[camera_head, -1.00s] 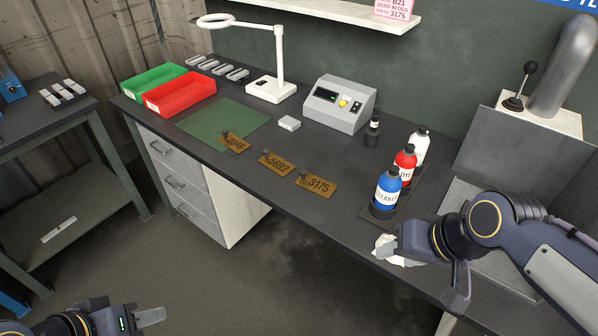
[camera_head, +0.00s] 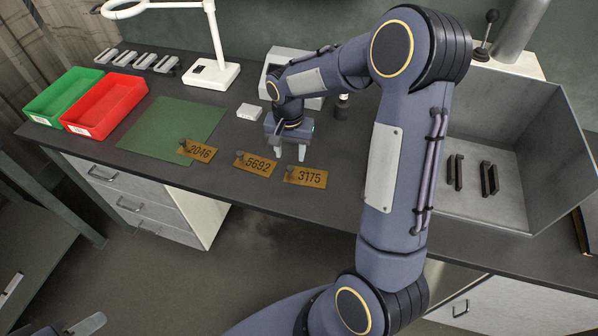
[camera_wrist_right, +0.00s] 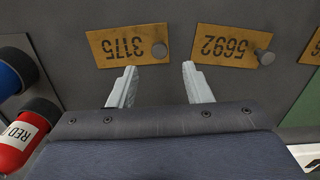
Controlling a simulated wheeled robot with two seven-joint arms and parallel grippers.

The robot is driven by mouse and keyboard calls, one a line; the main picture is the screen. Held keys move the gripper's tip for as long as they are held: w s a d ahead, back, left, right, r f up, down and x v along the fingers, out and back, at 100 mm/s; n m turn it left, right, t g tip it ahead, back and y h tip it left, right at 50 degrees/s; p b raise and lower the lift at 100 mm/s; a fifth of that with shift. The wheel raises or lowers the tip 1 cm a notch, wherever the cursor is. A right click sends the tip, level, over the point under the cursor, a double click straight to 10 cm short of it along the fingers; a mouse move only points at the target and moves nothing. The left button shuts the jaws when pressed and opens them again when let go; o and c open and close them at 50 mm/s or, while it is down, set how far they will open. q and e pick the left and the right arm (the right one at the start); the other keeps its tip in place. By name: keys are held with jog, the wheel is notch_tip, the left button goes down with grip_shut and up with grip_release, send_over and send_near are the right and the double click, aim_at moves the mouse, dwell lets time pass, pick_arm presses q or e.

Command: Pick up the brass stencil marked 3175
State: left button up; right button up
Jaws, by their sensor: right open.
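The brass stencil marked 3175 (camera_head: 312,179) lies flat on the dark bench near its front edge, rightmost of three stencils. In the right wrist view the stencil (camera_wrist_right: 120,46) appears upside down, with a round knob near its right end. My right gripper (camera_head: 291,156) is open and empty, just behind the stencil in the head view. In the right wrist view the gripper's fingertips (camera_wrist_right: 159,67) are apart, with the knob beyond them and between their lines. My left gripper (camera_head: 86,326) shows only partly at the bottom left; its opening cannot be seen.
Stencils 5692 (camera_head: 258,165) and 2046 (camera_head: 200,150) lie to the left. A green mat (camera_head: 170,125), red bin (camera_head: 104,105) and green bin (camera_head: 62,95) are farther left. Blue (camera_wrist_right: 14,70) and red (camera_wrist_right: 14,145) bottles stand close by; my arm hides them in the head view.

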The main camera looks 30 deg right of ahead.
aim_at(290, 168)
jog(key=f, duration=0.2)
jog(key=f+p, duration=0.1)
jog(key=shift+s+a+f, duration=0.25)
jog(key=shift+a+f, duration=0.05)
jog(key=shift+f, duration=0.75)
grip_shut()
